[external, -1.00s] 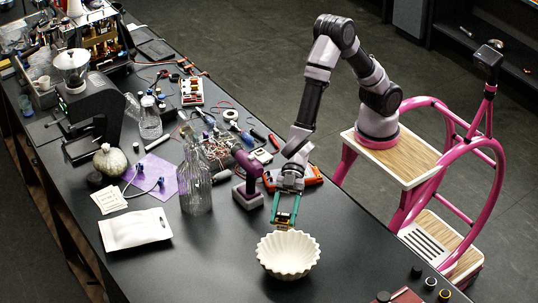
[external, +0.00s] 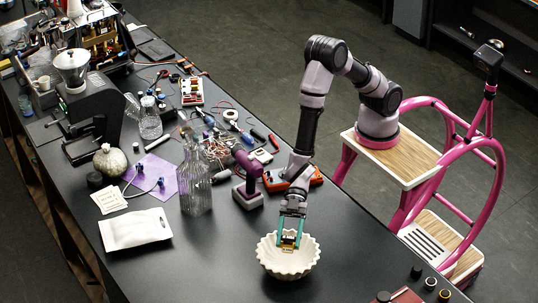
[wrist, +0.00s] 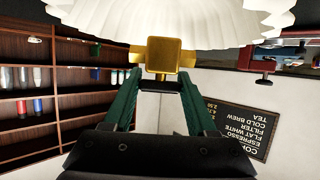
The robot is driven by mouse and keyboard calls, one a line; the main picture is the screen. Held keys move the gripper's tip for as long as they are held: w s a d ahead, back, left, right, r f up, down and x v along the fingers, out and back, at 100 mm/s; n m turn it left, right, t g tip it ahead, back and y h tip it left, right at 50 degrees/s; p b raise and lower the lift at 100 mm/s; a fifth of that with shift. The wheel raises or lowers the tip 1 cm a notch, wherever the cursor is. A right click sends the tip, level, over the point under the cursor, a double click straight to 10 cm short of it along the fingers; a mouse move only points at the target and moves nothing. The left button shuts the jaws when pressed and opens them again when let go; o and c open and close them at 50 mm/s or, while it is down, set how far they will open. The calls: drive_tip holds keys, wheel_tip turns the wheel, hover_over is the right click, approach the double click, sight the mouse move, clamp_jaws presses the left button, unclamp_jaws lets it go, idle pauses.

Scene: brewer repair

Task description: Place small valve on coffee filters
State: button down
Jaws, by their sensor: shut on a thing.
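The coffee filters (external: 275,268) are a white fluted stack shaped like a bowl on the black bench, at the front centre of the external view. Their pleated edge (wrist: 165,18) fills the top of the wrist view. My gripper (external: 288,242) is shut on the small valve (wrist: 162,56), a brass-coloured piece with a square body and a short stem. The valve (external: 288,243) is in front of the filters' inside in the external view, within their rim's outline. I cannot tell whether it touches the paper. The green fingertips (wrist: 160,78) hold it from both sides.
A clear glass bottle (external: 195,180), a purple drill-like tool (external: 247,180) and a white pouch (external: 135,229) stand or lie to the left. An orange-red tool (external: 305,178) lies behind my gripper. The bench right of the filters is mostly clear.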

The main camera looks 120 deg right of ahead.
drive_tip(key=shift+f, duration=0.1)
drive_tip(key=shift+c, duration=1)
unclamp_jaws()
